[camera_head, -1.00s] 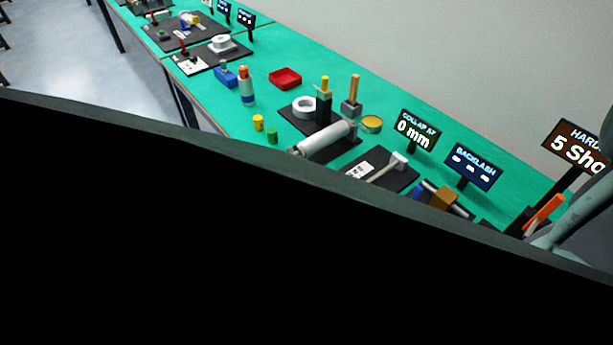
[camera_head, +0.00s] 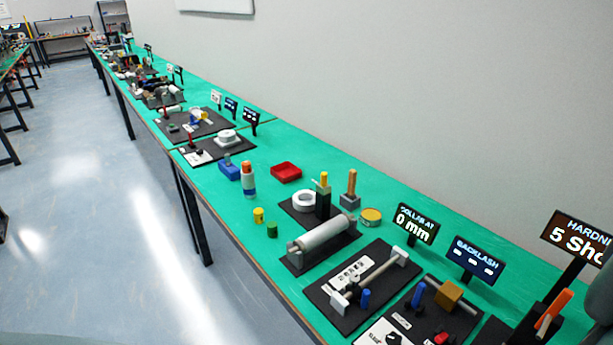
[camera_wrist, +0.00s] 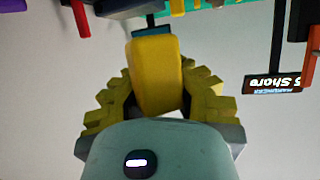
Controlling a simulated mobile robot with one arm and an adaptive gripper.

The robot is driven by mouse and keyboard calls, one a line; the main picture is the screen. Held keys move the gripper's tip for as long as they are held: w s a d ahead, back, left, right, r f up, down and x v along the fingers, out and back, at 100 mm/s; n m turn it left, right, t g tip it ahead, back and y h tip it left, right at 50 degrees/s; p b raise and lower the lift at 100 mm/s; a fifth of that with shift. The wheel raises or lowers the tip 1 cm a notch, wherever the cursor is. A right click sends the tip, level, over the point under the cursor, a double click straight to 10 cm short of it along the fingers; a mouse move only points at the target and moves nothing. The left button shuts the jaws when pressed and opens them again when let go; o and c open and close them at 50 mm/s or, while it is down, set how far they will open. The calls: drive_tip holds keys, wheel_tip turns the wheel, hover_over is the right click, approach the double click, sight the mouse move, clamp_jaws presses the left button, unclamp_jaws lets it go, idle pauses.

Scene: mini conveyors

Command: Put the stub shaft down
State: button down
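In the wrist view, a yellow, smooth-sided piece (camera_wrist: 155,78), which I take for the stub shaft, sits between the toothed tan fingers of my gripper (camera_wrist: 160,92). The fingers lie close along both its sides, and its near end is hidden behind the pale gripper body. A teal part shows just beyond its far end; I cannot tell whether it touches. In the head view my gripper and the held piece do not show.
A hardness sign (camera_head: 578,235) stands at right, by an orange piece (camera_head: 555,310). A backlash sign (camera_head: 474,260) and a collar sign (camera_head: 413,222) stand behind black plates. A grey roller (camera_head: 323,234) and red tray (camera_head: 286,172) sit farther left.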

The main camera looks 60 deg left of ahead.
drive_tip(key=w+a+r, duration=0.4)
drive_tip(key=w+r, duration=0.1)
drive_tip(key=w, duration=0.2)
drive_tip(key=w+a+r, duration=0.3)
drive_tip(key=w+r, duration=0.3)
drive_tip(key=w, duration=0.1)
drive_tip(key=w+a+r+n+y, duration=0.1)
drive_tip(key=a+r, duration=0.3)
drive_tip(key=a, duration=0.5)
drive_tip(key=w+a+r+n+y, duration=0.1)
drive_tip(key=a+r, duration=0.4)
drive_tip(key=a, duration=0.3)
wheel_tip(320, 180, up, 33)
drive_tip(key=p, duration=3.3)
drive_tip(key=shift+m+p, duration=0.3)
drive_tip(key=shift+d+f, duration=0.1)
